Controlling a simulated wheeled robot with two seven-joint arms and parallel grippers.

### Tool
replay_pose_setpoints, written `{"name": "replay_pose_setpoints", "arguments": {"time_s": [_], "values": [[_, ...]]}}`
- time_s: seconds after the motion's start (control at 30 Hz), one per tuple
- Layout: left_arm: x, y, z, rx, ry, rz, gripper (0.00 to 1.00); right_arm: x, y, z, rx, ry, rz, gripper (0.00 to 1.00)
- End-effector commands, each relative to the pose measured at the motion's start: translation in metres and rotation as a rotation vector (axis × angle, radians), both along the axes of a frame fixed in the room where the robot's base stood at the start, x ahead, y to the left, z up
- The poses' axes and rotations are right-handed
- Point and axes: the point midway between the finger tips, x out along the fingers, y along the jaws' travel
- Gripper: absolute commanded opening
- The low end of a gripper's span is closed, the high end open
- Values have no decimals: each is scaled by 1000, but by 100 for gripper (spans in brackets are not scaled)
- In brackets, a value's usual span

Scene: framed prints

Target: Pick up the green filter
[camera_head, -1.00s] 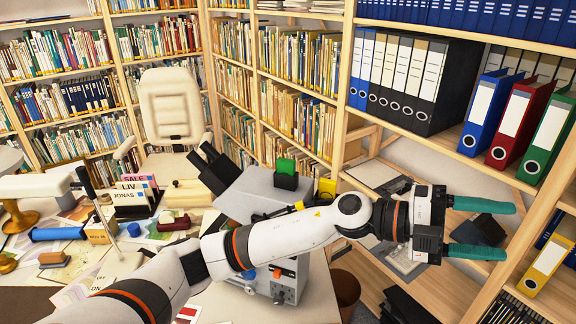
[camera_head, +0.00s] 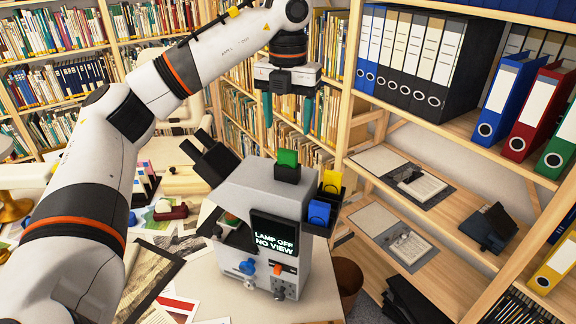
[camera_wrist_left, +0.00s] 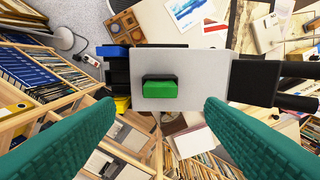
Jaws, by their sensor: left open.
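The green filter (camera_head: 287,157) stands upright in a black slot on top of a grey viewer machine (camera_head: 262,187). In the left wrist view the green filter (camera_wrist_left: 160,88) shows from above, near the middle. My left gripper (camera_head: 289,112) is open and empty, pointing down above the filter with a gap between them. In the left wrist view its two teal fingers lie on either side, below the filter in the picture. My right gripper is not in view.
A yellow filter (camera_head: 330,181) and a blue filter (camera_head: 319,212) sit in black holders on the machine's right side. Its screen reads "LAMP OFF NO VIEW". Black eyepieces (camera_head: 209,155) stick out at the left. Wooden shelves with binders (camera_head: 420,62) stand at the right.

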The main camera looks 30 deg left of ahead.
Motion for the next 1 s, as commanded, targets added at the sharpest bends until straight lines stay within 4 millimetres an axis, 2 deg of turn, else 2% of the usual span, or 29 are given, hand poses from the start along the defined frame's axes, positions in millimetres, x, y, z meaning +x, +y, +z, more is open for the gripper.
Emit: {"name": "replay_pose_setpoints", "arguments": {"time_s": [0.03, 0.37, 0.5, 0.6, 0.7, 0.9, 1.0], "values": [[0, 0, -11, 0, 2, -1, 64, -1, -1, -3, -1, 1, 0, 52], [-1, 0, -36, 0, 1, -3, 64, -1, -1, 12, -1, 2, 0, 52], [-1, 0, -58, 0, 2, -3, 64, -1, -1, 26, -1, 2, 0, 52], [-1, 0, -72, -1, 1, -3, 64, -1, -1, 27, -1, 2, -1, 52], [-1, -1, -79, -3, -2, -3, 64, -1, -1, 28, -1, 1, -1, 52], [0, -1, -80, -2, -3, -3, 64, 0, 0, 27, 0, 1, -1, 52], [0, -1, -80, -2, -3, -3, 49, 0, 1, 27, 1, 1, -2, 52]]}}
